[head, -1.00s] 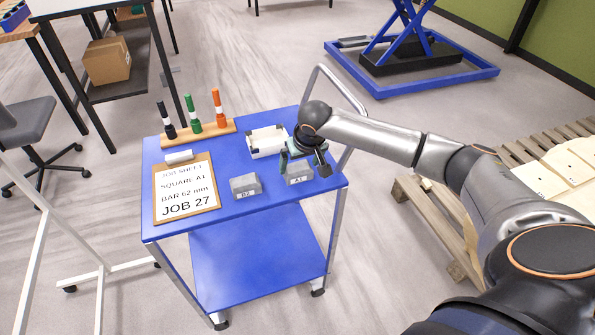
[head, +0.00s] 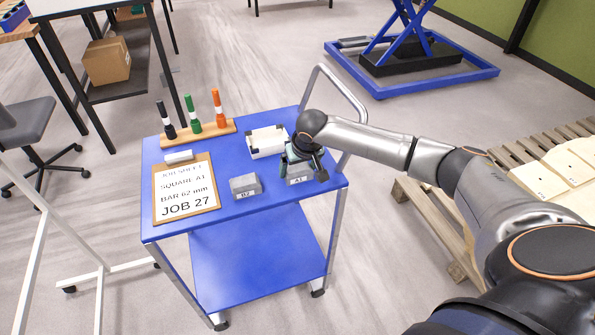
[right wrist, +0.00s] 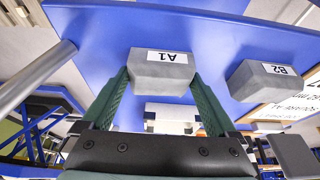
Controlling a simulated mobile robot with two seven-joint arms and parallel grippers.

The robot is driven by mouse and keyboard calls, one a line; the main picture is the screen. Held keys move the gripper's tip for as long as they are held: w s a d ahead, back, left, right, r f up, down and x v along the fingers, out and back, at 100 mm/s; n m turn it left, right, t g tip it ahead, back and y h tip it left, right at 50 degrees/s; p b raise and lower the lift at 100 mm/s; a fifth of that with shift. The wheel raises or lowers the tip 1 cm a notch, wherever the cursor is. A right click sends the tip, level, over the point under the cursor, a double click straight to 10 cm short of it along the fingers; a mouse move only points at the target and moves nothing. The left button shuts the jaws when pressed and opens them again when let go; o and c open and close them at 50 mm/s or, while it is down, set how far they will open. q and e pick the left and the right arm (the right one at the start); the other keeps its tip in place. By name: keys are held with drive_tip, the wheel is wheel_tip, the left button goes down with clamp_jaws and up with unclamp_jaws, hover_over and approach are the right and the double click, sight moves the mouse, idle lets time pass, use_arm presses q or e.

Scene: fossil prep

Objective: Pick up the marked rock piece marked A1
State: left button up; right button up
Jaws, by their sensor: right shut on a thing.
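The grey rock piece marked A1 (head: 298,180) sits at the right part of the blue cart top, partly hidden under my right gripper (head: 302,163). In the right wrist view the A1 piece (right wrist: 161,75) lies between the two green fingers of my right gripper (right wrist: 160,92), which is shut on it. I cannot tell whether the piece is clear of the cart top. The grey piece marked B2 (head: 245,185) stands to its left, apart from the gripper; it also shows in the right wrist view (right wrist: 262,82). My left gripper is not in view.
The blue cart top (head: 270,209) also holds a white block with dark ends (head: 266,141), a wooden holder with several markers (head: 199,134), a white roll (head: 179,157) and a clipboard (head: 186,188). The cart's metal handle (head: 340,84) rises beside my right arm.

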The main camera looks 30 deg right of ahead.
drive_tip(key=c, duration=0.5)
drive_tip(key=shift+o, duration=0.2)
drive_tip(key=shift+r, duration=0.1)
drive_tip(key=shift+r, duration=0.15)
